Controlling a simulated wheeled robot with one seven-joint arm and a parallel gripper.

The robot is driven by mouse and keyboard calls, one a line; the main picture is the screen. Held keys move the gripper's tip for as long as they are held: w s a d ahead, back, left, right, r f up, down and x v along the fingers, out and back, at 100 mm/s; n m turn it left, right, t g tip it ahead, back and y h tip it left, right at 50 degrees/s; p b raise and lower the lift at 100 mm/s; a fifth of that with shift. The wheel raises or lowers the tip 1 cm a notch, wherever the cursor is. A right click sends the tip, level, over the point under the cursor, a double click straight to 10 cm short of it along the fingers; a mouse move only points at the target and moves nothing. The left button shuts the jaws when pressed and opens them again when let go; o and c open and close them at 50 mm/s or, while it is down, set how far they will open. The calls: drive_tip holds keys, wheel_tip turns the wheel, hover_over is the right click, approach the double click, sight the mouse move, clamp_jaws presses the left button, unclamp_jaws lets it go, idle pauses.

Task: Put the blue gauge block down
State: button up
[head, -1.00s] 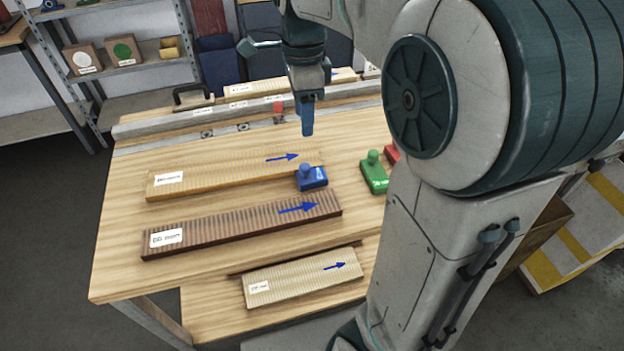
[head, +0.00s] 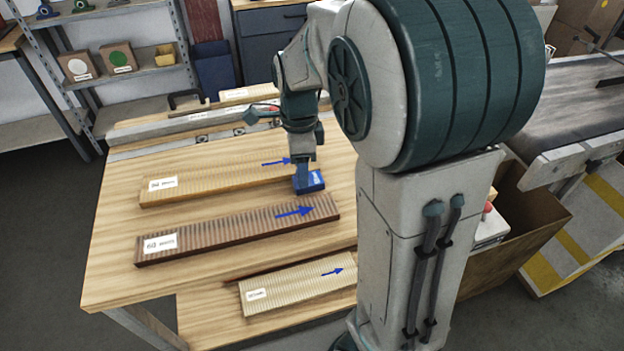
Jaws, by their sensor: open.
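The blue gauge block (head: 315,183) sits on the wooden table by the right end of the upper, light brown ribbed plank (head: 215,184). My gripper (head: 303,180) is lowered onto the block from above, its fingers at the block's knob. It is open, with the fingers around or beside the knob; I cannot tell which. The knob is hidden by the fingers.
A dark brown ribbed plank (head: 220,233) lies just in front of the block, and a pale plank (head: 298,284) lies nearer. A long rail (head: 180,127) runs along the back. The table's left side (head: 115,225) is clear.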

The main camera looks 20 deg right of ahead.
drive_tip(key=shift+f, duration=0.8)
clamp_jaws()
drive_tip(key=shift+r, duration=0.15)
